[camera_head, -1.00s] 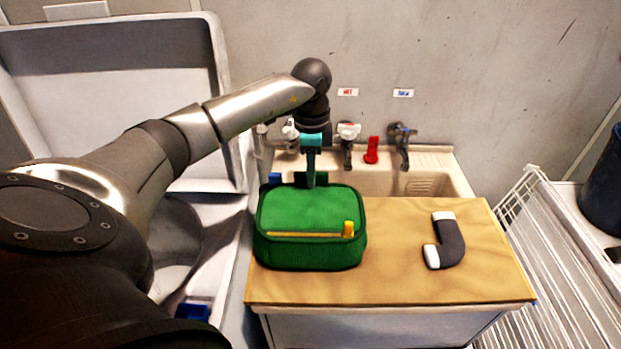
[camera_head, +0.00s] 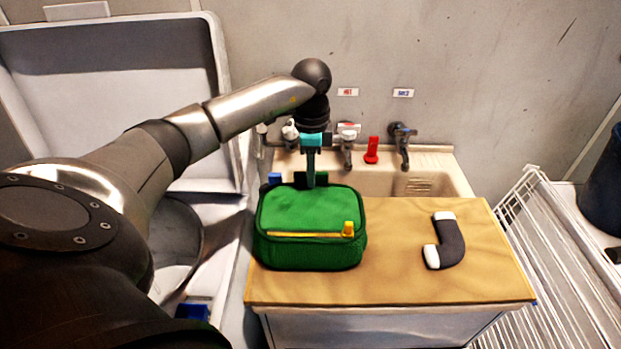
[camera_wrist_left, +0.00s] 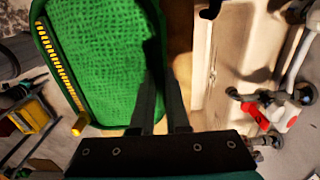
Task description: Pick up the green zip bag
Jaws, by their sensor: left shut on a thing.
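The green zip bag (camera_head: 311,215) rests on the left part of the tan board, its yellow zip and pull facing the front. My left gripper (camera_head: 311,184) comes down at the bag's back edge and is shut on it. In the left wrist view, the green bag (camera_wrist_left: 105,50) lies under the two dark fingers (camera_wrist_left: 165,95), with the yellow zip along its left side. The finger tips are partly lost in shadow against the bag's edge. My right gripper does not show.
A dark grey magnet-shaped thing with white ends (camera_head: 449,240) lies on the right of the tan board (camera_head: 400,280). Behind are a sink (camera_head: 375,182), taps (camera_head: 402,145) and a red object (camera_head: 372,150). A white wire rack (camera_head: 560,270) stands at the right.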

